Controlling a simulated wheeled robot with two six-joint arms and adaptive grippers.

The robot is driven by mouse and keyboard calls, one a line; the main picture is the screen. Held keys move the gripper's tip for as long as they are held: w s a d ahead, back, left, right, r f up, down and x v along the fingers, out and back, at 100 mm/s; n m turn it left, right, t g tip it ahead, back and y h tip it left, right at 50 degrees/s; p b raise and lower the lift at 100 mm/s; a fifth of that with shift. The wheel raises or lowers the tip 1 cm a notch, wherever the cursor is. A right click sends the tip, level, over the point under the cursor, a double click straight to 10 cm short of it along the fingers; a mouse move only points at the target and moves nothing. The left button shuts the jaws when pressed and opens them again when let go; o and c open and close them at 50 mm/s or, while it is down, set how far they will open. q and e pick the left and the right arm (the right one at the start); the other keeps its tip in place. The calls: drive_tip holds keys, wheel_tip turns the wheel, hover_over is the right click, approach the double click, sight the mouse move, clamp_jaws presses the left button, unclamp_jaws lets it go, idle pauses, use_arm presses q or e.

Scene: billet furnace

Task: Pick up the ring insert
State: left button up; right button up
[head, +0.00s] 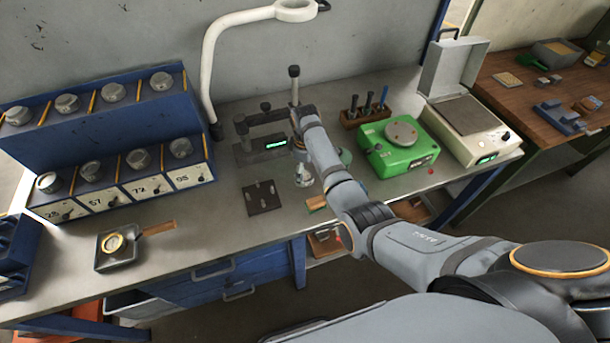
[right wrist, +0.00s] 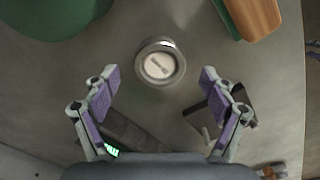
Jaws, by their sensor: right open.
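A round metal piece (right wrist: 161,64) with a grey ring-shaped rim and a pale, marked centre stands on the bench in the right wrist view. In the head view, a small metallic piece (head: 303,178) shows just below my right gripper (head: 301,158). My right gripper, also in the right wrist view (right wrist: 160,75), is open, its fingers on either side of the round piece with gaps. A brass-coloured ring (head: 114,243) lies in a small square pan at the bench's left. I cannot tell for sure which is the ring insert. My left gripper is out of view.
A dark gauge stand (head: 262,145) with a green display is close behind my right gripper. A dark square plate (head: 262,198) lies to its left. A green device (head: 397,148) and a wooden tool block (head: 364,114) stand to the right. A blue canister rack (head: 110,120) fills the left.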

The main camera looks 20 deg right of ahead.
drive_tip(key=shift+f, duration=0.95)
drive_tip(key=c, duration=1.6)
drive_tip(key=shift+r, duration=0.1)
drive_tip(key=shift+c, duration=0.7)
drive_tip(key=shift+r, duration=0.1)
